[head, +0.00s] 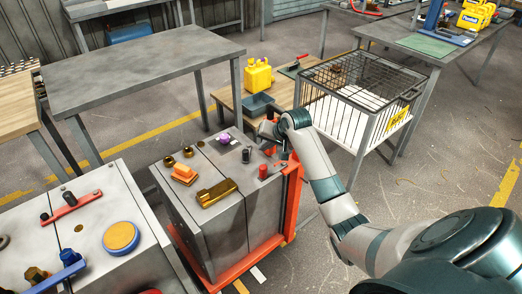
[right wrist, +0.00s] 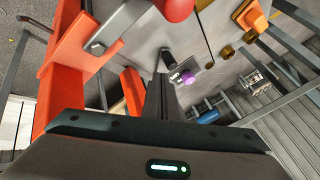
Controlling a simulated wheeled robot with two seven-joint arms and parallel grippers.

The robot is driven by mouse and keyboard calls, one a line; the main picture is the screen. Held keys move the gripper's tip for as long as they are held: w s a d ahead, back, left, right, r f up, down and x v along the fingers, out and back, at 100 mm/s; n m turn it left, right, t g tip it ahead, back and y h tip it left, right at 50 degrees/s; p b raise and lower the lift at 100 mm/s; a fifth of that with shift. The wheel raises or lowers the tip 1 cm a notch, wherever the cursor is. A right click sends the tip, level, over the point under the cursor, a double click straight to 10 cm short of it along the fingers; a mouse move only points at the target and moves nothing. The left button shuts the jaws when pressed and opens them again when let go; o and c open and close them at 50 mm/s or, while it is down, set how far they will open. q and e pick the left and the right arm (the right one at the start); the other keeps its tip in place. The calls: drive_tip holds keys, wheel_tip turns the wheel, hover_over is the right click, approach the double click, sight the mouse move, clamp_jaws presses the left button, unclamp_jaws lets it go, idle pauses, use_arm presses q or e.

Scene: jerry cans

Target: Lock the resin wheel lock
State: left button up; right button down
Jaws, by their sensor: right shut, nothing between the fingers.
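No part is clearly marked as the resin wheel lock, and I cannot tell which one it is. The grey cabinet (head: 222,212) stands in an orange frame (head: 293,190). Its top carries a red knob (head: 263,171), a black peg (head: 246,155), a purple knob (head: 223,138), an orange block (head: 184,174) and a brass piece (head: 216,193). My right gripper (head: 270,130) is over the cabinet's far right corner. In the right wrist view its fingers (right wrist: 160,95) are shut and empty, with the red knob (right wrist: 172,8) and purple knob (right wrist: 187,79) beyond. My left gripper is out of view.
A second grey cabinet (head: 85,235) with a yellow round knob (head: 120,237) stands at left. Behind are a grey table (head: 145,65), a low wooden table with a yellow jerry can (head: 257,76), and a wire cage (head: 360,85) at the right. Floor at right is partly open.

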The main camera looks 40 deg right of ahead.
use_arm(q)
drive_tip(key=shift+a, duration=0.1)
use_arm(e)
drive_tip(key=shift+a+r, duration=0.1)
drive_tip(key=shift+a, duration=0.1)
drive_tip(key=x, duration=0.8)
drive_tip(key=shift+w, duration=0.1)
drive_tip(key=shift+x, duration=0.9)
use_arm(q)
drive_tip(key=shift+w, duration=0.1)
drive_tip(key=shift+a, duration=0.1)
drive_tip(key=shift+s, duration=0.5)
